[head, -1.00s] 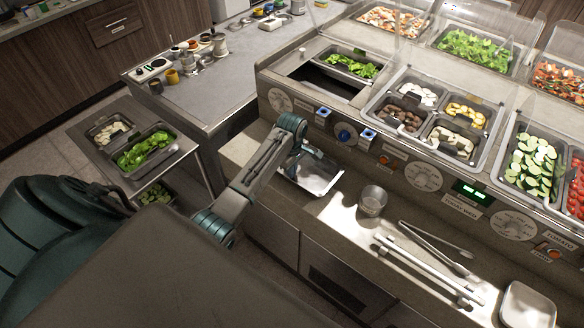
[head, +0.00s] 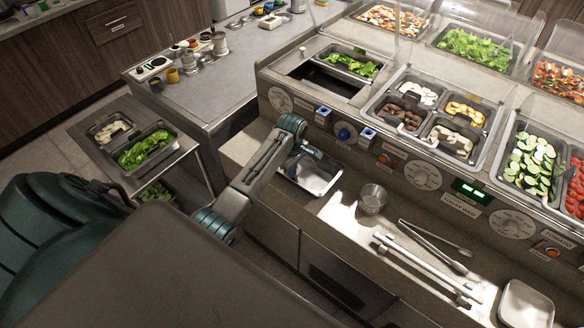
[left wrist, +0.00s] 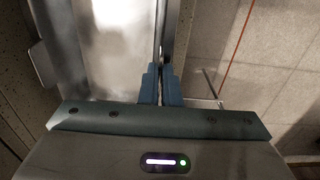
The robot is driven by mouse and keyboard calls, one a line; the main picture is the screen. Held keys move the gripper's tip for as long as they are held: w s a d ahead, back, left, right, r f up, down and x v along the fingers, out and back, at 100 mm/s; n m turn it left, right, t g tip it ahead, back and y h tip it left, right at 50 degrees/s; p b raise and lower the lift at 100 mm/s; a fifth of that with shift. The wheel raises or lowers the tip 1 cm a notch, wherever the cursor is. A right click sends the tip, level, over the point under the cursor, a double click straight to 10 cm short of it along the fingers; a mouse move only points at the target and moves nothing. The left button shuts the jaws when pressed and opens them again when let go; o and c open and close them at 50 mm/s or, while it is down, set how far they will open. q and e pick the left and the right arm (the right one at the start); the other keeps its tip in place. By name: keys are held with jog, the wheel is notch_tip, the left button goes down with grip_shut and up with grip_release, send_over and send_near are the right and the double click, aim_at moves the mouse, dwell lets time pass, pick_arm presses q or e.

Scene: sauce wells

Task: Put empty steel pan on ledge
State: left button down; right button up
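The empty steel pan (head: 318,178) is at the left part of the speckled ledge (head: 345,217), below the counter's front panel. Its inside looks bare. My left gripper (left wrist: 160,82) has its two blue fingers close together on the pan's near rim, one on each side of it. In the left wrist view the pan (left wrist: 118,50) fills the area left of the fingers. The pan looks about level in the head view; I cannot tell whether its whole base touches the ledge. In the head view my arm hides the pan's left end and the fingertips. My right gripper is not in view.
A round steel cup (head: 373,198) stands on the ledge right of the pan. Tongs (head: 435,246), a rail (head: 428,270) and a white tray (head: 525,306) lie farther right. A cart with greens (head: 190,144) stands at left. The counter has an empty well (head: 331,82).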

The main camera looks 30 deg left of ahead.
pick_arm(q)
jog(key=c, duration=1.6)
grip_release()
jog(key=shift+o, duration=0.2)
notch_tip(320, 180, up, 11)
jog(key=b, duration=0.3)
jog(key=shift+f, duration=0.1)
